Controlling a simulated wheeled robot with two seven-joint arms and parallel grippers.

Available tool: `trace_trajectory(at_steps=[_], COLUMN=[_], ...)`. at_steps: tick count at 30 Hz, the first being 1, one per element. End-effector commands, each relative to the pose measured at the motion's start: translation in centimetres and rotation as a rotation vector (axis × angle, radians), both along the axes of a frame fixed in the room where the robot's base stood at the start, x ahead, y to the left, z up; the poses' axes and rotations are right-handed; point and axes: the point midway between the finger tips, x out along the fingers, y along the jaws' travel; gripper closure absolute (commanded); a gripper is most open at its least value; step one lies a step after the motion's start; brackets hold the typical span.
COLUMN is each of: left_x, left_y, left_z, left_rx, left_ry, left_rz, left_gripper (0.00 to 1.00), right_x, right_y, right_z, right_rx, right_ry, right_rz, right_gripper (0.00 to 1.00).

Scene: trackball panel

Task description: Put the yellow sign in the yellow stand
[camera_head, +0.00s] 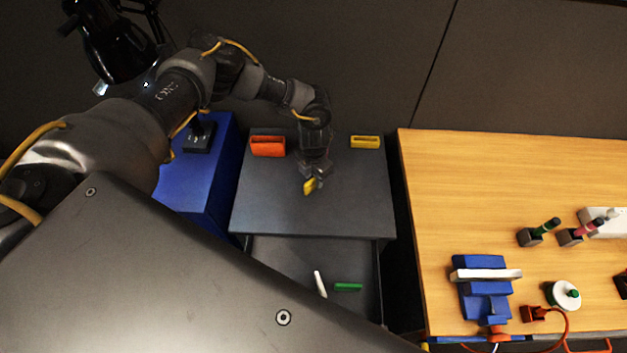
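The yellow sign (309,187) is a small yellow piece at the fingertips of my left gripper (314,180), above the middle of the dark grey table. The gripper appears closed around it; part of the sign is hidden by the fingers. The yellow stand (365,142) is a low yellow block with a slot, at the back right of the grey table, to the right of and behind the gripper. The sign and the stand are apart. My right gripper is not in view.
An orange stand (267,146) sits at the back left of the grey table (350,210). A green piece (348,287) and a white piece (320,284) lie on a lower surface in front. A wooden table (470,180) with a blue device (483,300) is at right.

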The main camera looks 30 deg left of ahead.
Motion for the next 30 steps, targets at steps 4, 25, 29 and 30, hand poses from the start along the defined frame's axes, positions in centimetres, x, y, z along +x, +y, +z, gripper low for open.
trace_trajectory(at_steps=[4, 25, 29, 30], left_x=[0.1, 0.1, 0.1, 0.1], left_y=[0.0, 0.0, 0.0, 0.0], left_z=[-0.1, 0.1, 0.9, 1.3], left_rx=[0.000, 0.000, -0.001, -0.001], left_ry=[-0.001, -0.001, -0.002, -0.002], left_rz=[0.000, 0.001, 0.001, 0.001], left_gripper=[0.64, 1.00, 1.00, 1.00], right_x=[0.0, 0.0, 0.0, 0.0], right_y=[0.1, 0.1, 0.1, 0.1], right_z=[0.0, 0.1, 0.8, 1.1], right_rx=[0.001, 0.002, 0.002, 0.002], right_ry=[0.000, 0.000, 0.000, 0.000], right_rz=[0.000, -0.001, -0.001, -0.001], right_gripper=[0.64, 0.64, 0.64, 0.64])
